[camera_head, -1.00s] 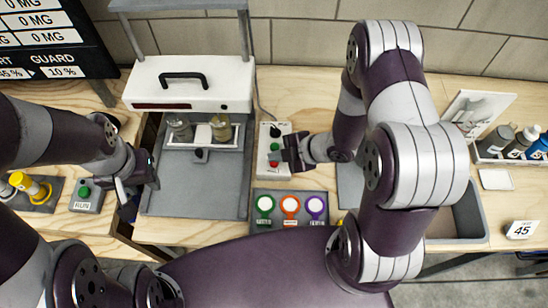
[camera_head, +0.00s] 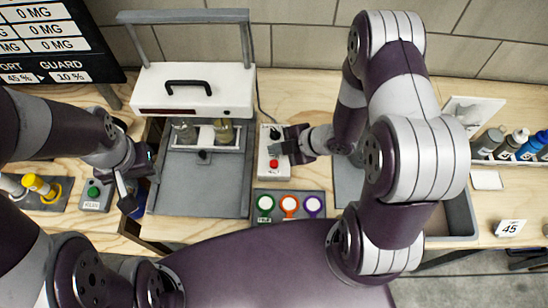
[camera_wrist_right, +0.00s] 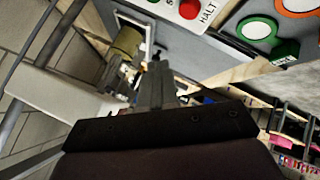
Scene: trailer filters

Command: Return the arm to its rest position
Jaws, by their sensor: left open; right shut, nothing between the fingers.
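My right gripper (camera_head: 288,146) is shut and empty in the head view. It is over the white control box (camera_head: 266,165) with a red button at its near end. In the right wrist view my right gripper (camera_wrist_right: 155,85) shows shut fingers, with the red HALT button (camera_wrist_right: 189,8) beyond them. My left gripper (camera_head: 132,190) is open at the left, between the green RUN button box (camera_head: 95,196) and the grey tray. I cannot tell from this angle how far above the table it is.
A white machine (camera_head: 193,90) with a black handle stands at the back over a grey tray (camera_head: 200,185) holding two jars. A panel (camera_head: 290,190) has green, orange and purple rings. Several bottles (camera_head: 515,142) stand at the right.

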